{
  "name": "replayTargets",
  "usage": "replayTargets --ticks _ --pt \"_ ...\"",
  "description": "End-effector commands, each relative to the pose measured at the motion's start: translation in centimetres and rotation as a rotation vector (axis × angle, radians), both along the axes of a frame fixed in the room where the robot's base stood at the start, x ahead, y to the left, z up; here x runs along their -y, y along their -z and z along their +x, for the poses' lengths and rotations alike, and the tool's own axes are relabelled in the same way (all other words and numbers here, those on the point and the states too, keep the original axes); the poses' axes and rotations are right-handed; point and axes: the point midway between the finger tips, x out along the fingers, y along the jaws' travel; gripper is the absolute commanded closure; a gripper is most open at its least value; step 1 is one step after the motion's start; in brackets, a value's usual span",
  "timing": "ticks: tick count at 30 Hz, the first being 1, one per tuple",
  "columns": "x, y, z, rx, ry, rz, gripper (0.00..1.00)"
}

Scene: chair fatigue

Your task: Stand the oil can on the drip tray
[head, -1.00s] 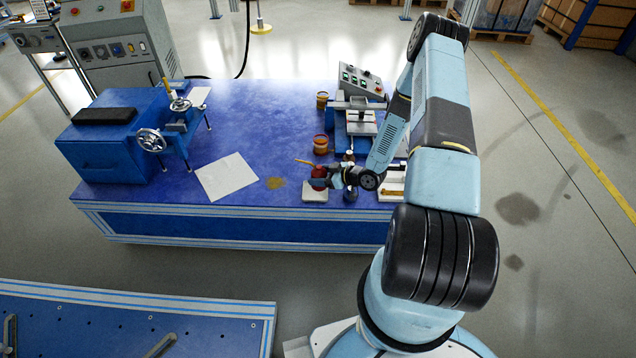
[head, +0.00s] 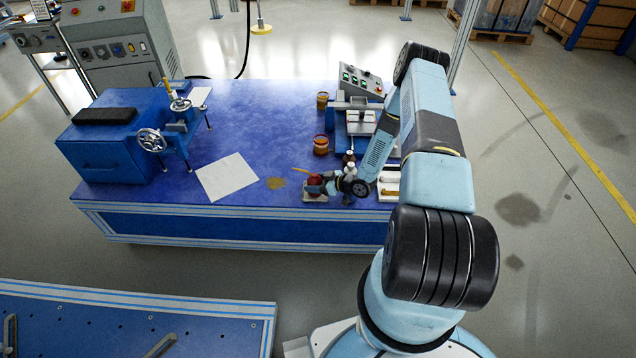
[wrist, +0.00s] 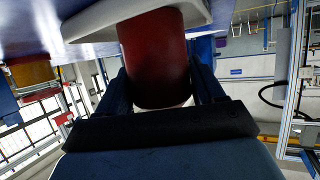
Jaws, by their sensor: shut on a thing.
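The red oil can (head: 314,181) has a yellow spout pointing left and looks about upright. In the wrist view, the can (wrist: 156,58) sits between both fingers. My gripper (head: 319,185) is shut on the can's body from the right, low over the table's front edge. The pale drip tray (head: 314,198) is directly under the can. In the wrist view, which is upside down, the tray's rim (wrist: 82,24) shows at the top, where the can's base meets it. I cannot tell for sure whether the base rests on the tray.
Two orange-brown pots (head: 321,145) stand behind. A small white-topped bottle (head: 349,170) stands close to my wrist. A white bin (head: 389,186) lies to the right. A brown stain (head: 276,183) and a white sheet (head: 227,176) lie to the left on the blue table (head: 262,130).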

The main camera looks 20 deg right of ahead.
Motion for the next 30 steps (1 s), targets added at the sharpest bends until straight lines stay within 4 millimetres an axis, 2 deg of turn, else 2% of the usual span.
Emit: replayTargets --ticks 3,4,11,22,30 --pt "0.0 0.1 0.0 0.001 0.000 0.001 0.82" --pt "0.0 0.1 0.0 0.000 0.000 0.000 0.31" --pt "0.0 0.1 0.0 0.000 0.000 0.000 0.08" --pt "0.4 -0.2 -0.2 0.000 0.001 -0.001 0.07" --pt "3.5 -1.9 -2.8 -0.001 0.002 -0.001 0.07"
